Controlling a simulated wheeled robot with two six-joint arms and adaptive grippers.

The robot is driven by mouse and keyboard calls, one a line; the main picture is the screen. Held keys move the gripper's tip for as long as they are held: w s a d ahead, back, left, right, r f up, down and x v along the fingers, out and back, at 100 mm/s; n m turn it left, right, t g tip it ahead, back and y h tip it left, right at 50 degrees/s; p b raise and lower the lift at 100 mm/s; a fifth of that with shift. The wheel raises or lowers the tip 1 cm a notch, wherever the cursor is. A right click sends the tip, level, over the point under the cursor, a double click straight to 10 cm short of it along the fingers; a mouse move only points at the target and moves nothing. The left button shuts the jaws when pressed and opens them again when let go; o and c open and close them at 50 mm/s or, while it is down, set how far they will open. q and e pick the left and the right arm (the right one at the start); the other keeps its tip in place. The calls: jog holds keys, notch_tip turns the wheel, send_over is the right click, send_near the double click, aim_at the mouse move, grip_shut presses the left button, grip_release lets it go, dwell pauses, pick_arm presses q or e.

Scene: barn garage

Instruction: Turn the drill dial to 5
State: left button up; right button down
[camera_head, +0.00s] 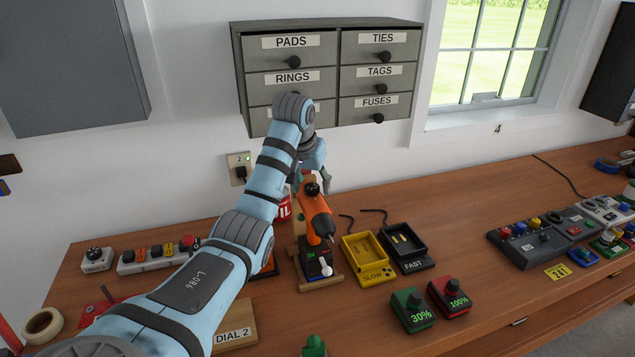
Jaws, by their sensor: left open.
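The orange drill (316,211) stands on a stand on the workbench, its nose pointing down toward the front. A small black knob (312,189) sits at its upper end; it may be the dial, but I cannot read any number on it. A dark block with a green mark (318,262) is at the drill's base. My left arm reaches in from the lower left, and my left gripper (313,180) is open just above and behind the drill's upper end. The arm hides part of the gripper, and I cannot tell whether a finger touches the knob. My right gripper is not in view.
A labelled drawer cabinet (330,72) hangs on the wall behind the gripper. A yellow SLOW tray (367,272) and a black FAST tray (413,264) stand right of the drill. Green (413,312) and red (450,299) percent knob boxes sit in front.

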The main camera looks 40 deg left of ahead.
pick_arm(q)
jog(key=shift+s, duration=0.2)
jog(key=shift+w+f, duration=0.15)
jog(key=shift+w, duration=0.1)
jog(key=c, duration=1.1)
jog(key=shift+c, duration=0.2)
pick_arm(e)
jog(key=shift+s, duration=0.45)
pick_arm(q)
jog(key=shift+a+m, duration=0.1)
jog(key=shift+m, duration=0.2)
jog(key=m+h, duration=0.1)
jog(key=m, duration=0.2)
jog(key=shift+a+m+h, duration=0.1)
jog(key=shift+m+h, duration=0.2)
jog(key=shift+m, duration=0.1)
jog(key=m+h, duration=0.1)
jog(key=m, duration=0.3)
jog(key=shift+a+m+h, duration=0.15)
jog(key=shift+m+h, duration=0.15)
jog(key=shift+h, duration=0.1)
